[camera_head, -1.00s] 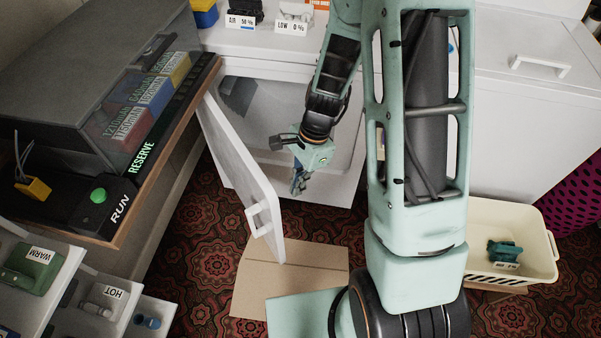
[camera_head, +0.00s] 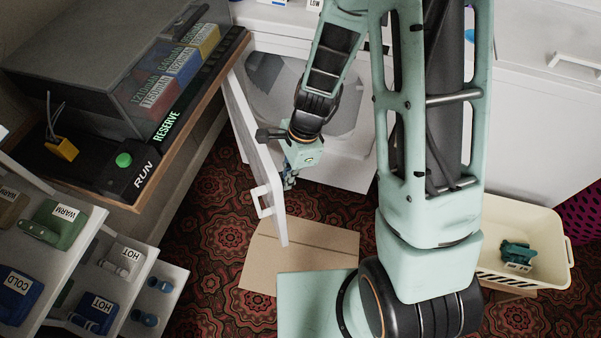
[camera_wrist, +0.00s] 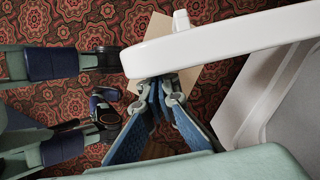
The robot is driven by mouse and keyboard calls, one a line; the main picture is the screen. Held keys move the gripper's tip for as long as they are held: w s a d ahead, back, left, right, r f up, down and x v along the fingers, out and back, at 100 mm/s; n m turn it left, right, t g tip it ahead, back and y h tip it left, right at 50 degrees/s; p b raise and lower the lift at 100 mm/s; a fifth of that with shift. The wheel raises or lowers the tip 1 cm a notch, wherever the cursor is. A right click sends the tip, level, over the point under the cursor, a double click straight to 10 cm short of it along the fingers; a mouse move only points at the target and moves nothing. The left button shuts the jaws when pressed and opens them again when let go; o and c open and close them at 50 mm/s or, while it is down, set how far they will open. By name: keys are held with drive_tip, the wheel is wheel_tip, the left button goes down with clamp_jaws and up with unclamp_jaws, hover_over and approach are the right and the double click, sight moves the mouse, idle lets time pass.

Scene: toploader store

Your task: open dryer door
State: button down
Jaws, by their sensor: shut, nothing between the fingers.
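The white dryer door (camera_head: 258,150) stands swung out from the dryer (camera_head: 352,172), hinged at the picture's left. The dryer's opening shows behind it. A pale bracket handle (camera_head: 264,200) sits on the door's outer face near its free edge. My gripper (camera_head: 289,183) is shut and empty, on the inner side of the door, close to it. In the wrist view the door's edge (camera_wrist: 220,42) passes right above my closed blue fingertips (camera_wrist: 161,97), with the handle (camera_wrist: 181,20) beyond it. I cannot tell whether they touch.
A wooden-edged counter with a RUN button (camera_head: 124,160) stands at the left, above shelves of labelled clothes (camera_head: 60,222). Cardboard (camera_head: 300,258) lies on the patterned carpet below the door. A cream basket (camera_head: 520,225) stands at the right.

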drive_tip(key=s+a+m+p, duration=0.2)
drive_tip(key=a+p, duration=0.1)
drive_tip(key=a, duration=0.8)
drive_tip(key=s+a+m+t+p, duration=0.1)
drive_tip(key=s+a+m+p, duration=0.1)
drive_tip(key=a, duration=0.8)
drive_tip(key=shift+s+a+p, duration=0.4)
drive_tip(key=shift+s+p, duration=0.35)
drive_tip(key=shift+p, duration=0.35)
drive_tip(key=shift+d, duration=0.1)
